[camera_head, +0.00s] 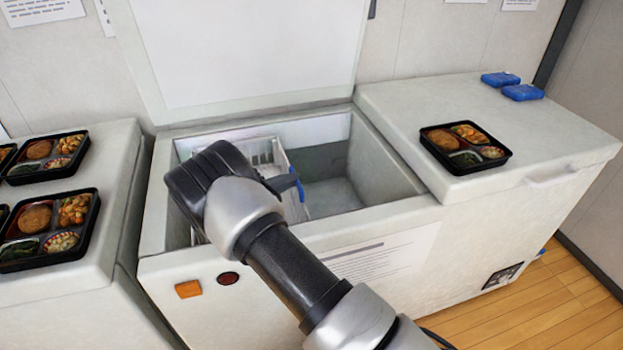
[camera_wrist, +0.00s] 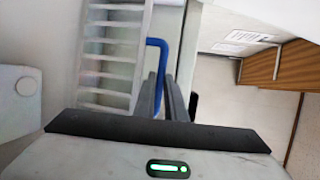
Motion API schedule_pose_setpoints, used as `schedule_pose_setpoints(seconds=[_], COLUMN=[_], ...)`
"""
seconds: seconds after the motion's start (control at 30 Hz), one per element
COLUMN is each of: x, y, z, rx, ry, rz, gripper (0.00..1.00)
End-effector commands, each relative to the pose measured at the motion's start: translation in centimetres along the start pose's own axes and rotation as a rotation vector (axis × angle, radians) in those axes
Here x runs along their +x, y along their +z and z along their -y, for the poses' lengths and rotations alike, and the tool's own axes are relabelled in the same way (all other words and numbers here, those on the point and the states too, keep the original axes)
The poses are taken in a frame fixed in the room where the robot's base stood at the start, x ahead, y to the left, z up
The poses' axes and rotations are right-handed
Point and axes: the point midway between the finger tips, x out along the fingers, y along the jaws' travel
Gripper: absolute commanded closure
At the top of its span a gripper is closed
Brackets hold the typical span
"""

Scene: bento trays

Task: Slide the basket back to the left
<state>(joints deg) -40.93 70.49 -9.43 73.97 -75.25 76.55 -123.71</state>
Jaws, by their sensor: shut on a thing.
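The white slatted basket (camera_head: 262,152) sits inside the open chest freezer (camera_head: 400,205), in the left part of the opening, partly hidden by my arm. It has a blue handle along its right side. In the wrist view the white basket (camera_wrist: 110,55) fills the upper left, with the blue handle (camera_wrist: 163,60) at its right edge. My gripper (camera_wrist: 165,95) is shut on the blue handle, its two dark fingers close together around it. In the head view my gripper (camera_head: 285,184) is at the basket's right side, largely hidden behind my wrist.
The freezer's right inside is empty. The raised lid (camera_head: 250,50) stands behind. A bento tray (camera_head: 428,131) and blue packs (camera_head: 522,92) lie on the closed right top. Several bento trays, one nearby (camera_head: 92,232), sit on the left white unit (camera_head: 110,225).

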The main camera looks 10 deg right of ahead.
Motion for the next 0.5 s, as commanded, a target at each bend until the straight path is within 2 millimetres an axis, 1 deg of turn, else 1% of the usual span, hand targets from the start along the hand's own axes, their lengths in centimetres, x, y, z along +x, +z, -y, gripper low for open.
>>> schedule_pose_setpoints(seconds=[0.03,0.1,0.2,0.33,0.5], x=[-0.9,-1.9,-2.9,-3.8,-4.3], y=[0.4,0.8,1.2,1.6,1.8], z=[-0.5,-0.6,-0.8,-1.0,-1.0], rx=[0.001,0.001,0.001,0.000,0.000], ry=[0.002,0.001,0.002,0.001,0.002], rz=[0.002,0.002,0.001,0.000,0.001], gripper=[1.00,1.00,1.00,1.00,1.00])
